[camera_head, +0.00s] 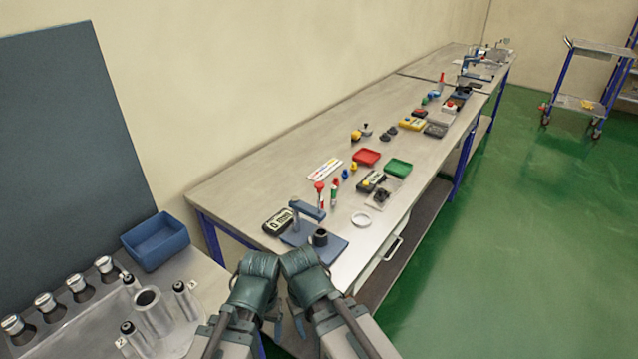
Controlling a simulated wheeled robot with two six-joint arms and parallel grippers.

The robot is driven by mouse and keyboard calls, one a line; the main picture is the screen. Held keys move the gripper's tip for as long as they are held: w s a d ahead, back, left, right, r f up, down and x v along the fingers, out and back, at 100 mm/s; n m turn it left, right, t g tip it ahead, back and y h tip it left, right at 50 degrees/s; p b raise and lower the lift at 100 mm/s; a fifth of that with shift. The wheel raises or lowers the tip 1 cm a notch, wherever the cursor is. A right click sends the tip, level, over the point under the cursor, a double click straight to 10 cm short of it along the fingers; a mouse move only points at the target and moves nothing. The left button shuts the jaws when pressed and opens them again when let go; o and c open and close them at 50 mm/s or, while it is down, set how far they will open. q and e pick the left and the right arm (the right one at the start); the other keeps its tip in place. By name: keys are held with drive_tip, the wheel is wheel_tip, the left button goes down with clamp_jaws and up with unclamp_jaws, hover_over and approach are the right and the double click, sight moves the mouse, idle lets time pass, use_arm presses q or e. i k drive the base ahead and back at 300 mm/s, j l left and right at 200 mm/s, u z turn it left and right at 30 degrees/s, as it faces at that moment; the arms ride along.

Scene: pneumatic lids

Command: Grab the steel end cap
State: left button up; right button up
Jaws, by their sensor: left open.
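Several silver-topped dark pieces stand in a row along the left of the lower-left bench; they look like end caps in holders, one of them a steel end cap (104,264) at the far end. I cannot tell which one the task means. My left gripper (274,326) is at the bottom centre, to the right of this row and apart from it. It is open, and I see nothing in it. My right gripper (299,320) is close beside it, partly hidden by its own arm; its jaws are too small to read.
A grey fixture with a hollow cylinder (150,311) and upright posts stands on the near bench. A blue bin (156,241) sits behind it. A long workbench (236,192) with a blue press (309,228), trays and small parts runs away right.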

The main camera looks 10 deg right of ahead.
sight(320, 233)
drive_tip(key=k+l+z, duration=0.25)
drive_tip(key=l+z, duration=0.2)
drive_tip(key=l, duration=0.2)
drive_tip(key=k+l+z, duration=0.25)
drive_tip(key=l, duration=0.15)
drive_tip(key=i, duration=0.1)
